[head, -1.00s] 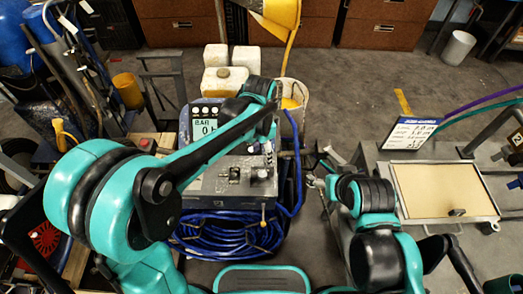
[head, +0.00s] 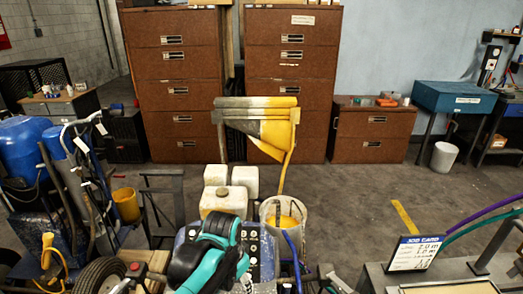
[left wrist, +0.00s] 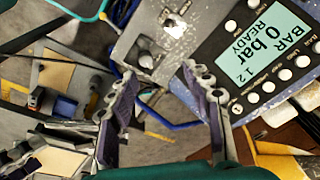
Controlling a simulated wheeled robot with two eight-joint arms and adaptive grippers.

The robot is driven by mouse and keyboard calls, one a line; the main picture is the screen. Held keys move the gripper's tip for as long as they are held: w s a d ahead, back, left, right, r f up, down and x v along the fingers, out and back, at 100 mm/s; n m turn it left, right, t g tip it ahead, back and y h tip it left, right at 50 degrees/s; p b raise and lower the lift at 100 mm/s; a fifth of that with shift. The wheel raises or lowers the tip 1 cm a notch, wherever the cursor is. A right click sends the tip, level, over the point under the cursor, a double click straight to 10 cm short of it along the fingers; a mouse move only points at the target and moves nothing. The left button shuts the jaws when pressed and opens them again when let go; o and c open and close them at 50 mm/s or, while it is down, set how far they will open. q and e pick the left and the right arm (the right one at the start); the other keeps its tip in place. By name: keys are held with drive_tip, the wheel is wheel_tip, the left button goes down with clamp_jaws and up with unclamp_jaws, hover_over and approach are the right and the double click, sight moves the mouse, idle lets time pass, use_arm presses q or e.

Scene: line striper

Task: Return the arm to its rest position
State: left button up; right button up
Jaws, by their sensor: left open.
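The line striper (head: 262,258) stands at the bottom centre of the head view, partly covered by my teal and black left arm. Its control panel fills the upper right of the left wrist view, with a lit display (left wrist: 262,45) reading 0 bar and READY above a row of round buttons. My left gripper (left wrist: 162,100) is open, its two grey fingers apart with nothing between them. The left gripper is hidden in the head view. I cannot make out my right gripper.
A white bucket (head: 268,213) and a yellow-and-grey hopper (head: 262,125) are behind the striper. A job card (head: 414,253) stands on a bench at right. Blue cylinders and hoses (head: 28,150) crowd the left.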

use_arm(q)
drive_tip(key=s+a+r+n+t, duration=0.1)
drive_tip(key=s+a+n+t, duration=0.4)
drive_tip(key=s+a+n, duration=0.3)
drive_tip(key=s+a, duration=0.2)
drive_tip(key=a, duration=0.1)
drive_tip(key=shift+a+t+y, duration=0.15)
drive_tip(key=shift+t+y, duration=0.15)
